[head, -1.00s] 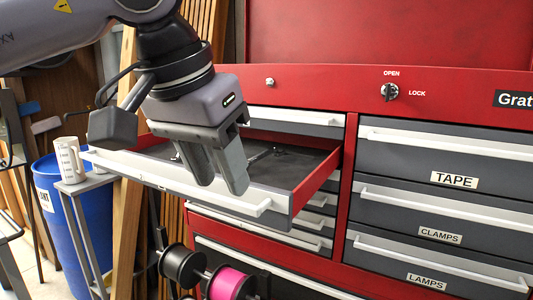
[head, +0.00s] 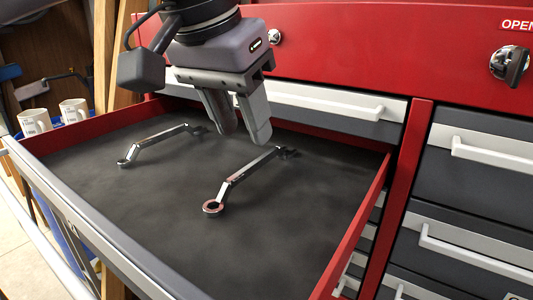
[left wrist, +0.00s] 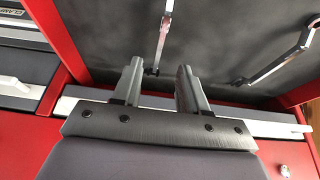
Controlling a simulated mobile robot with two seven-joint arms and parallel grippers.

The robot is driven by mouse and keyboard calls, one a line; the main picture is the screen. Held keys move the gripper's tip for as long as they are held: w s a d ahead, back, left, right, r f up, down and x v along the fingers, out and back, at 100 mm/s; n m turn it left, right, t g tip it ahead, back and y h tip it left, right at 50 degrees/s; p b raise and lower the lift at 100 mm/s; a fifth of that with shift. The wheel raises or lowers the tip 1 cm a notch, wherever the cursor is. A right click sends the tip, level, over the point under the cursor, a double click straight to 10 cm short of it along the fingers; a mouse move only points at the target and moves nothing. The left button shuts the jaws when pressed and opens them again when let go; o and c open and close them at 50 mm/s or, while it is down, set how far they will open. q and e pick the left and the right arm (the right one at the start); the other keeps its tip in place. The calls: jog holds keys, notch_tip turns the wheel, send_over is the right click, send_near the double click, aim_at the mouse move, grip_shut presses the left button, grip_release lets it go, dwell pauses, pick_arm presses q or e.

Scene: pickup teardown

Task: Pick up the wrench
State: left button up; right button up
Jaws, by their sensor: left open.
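Two silver wrenches lie apart in the open drawer (head: 300,240), on its dark liner. The nearer wrench (head: 235,180) is right of the middle, its ring end toward me and its other end toward the back. It also shows in the left wrist view (left wrist: 162,30), near the fingers. The other wrench (head: 150,145) lies further left; the left wrist view shows it at the upper right (left wrist: 278,63). My left gripper (head: 243,133) is open and empty above the back of the drawer, fingers pointing down, close to the nearer wrench's far end. My right gripper is out of view.
The red drawer side wall (head: 362,225) and the cabinet's closed drawers with white handles (head: 330,105) border the space. Two white mugs (head: 74,110) stand beyond the drawer's left side.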

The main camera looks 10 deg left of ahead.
aim_at(256, 162)
pick_arm(q)
jog(key=shift+x, duration=3.2)
jog(key=shift+s, duration=0.1)
grip_shut()
